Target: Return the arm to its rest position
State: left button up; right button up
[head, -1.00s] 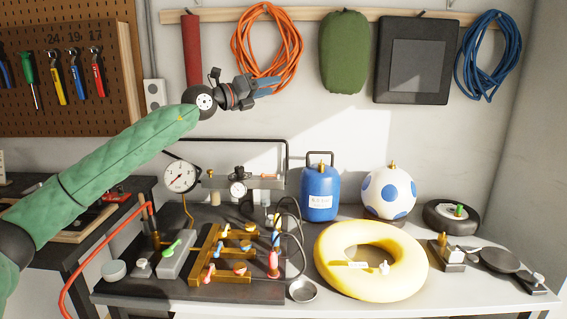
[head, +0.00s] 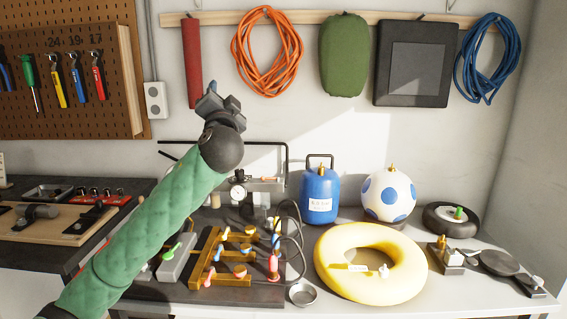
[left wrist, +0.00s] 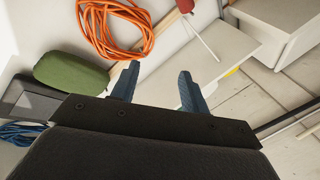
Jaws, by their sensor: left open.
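My left arm (head: 150,235), in a green quilted sleeve, comes in from the lower left of the head view and reaches up over the bench. My left gripper (head: 212,92) is raised in front of the wall, just below the red roll (head: 192,64). In the left wrist view its two blue-grey fingers (left wrist: 158,88) stand apart with nothing between them. My right gripper is in neither view.
The bench holds a gauge rig with a yellow valve manifold (head: 225,255), a blue tank (head: 320,195), a blue-spotted ball (head: 389,194) and a yellow ring (head: 335,280). Orange hose (head: 267,52) and a green bag (head: 343,55) hang on the wall. A side bench (head: 60,260) stands left.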

pick_arm(q)
jog(key=s+d+f+n+g+h+p, duration=0.1)
jog(key=s+f+g+h, duration=0.4)
jog(key=f, duration=1.4)
jog(key=s+f+n+g+p, duration=0.1)
jog(key=s+f+g, duration=0.7)
jog(key=f, duration=1.1)
jog(key=s+f+n+g, duration=0.1)
jog(key=s+f+g, duration=0.2)
jog(key=s+f, duration=1.2)
jog(key=s+f+n+g+p, duration=0.1)
jog(key=s+f+g, duration=0.3)
jog(key=s+f, duration=1.2)
jog(key=s+n, duration=0.1)
jog(key=s, duration=0.5)
jog(key=shift+a+f+h, duration=0.15)
jog(key=shift+h, duration=0.25)
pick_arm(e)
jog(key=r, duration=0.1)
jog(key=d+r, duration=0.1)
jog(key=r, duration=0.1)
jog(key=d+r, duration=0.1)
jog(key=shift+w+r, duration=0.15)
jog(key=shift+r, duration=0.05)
pick_arm(q)
jog(key=shift+s, duration=0.15)
jog(key=shift+c, duration=0.5)
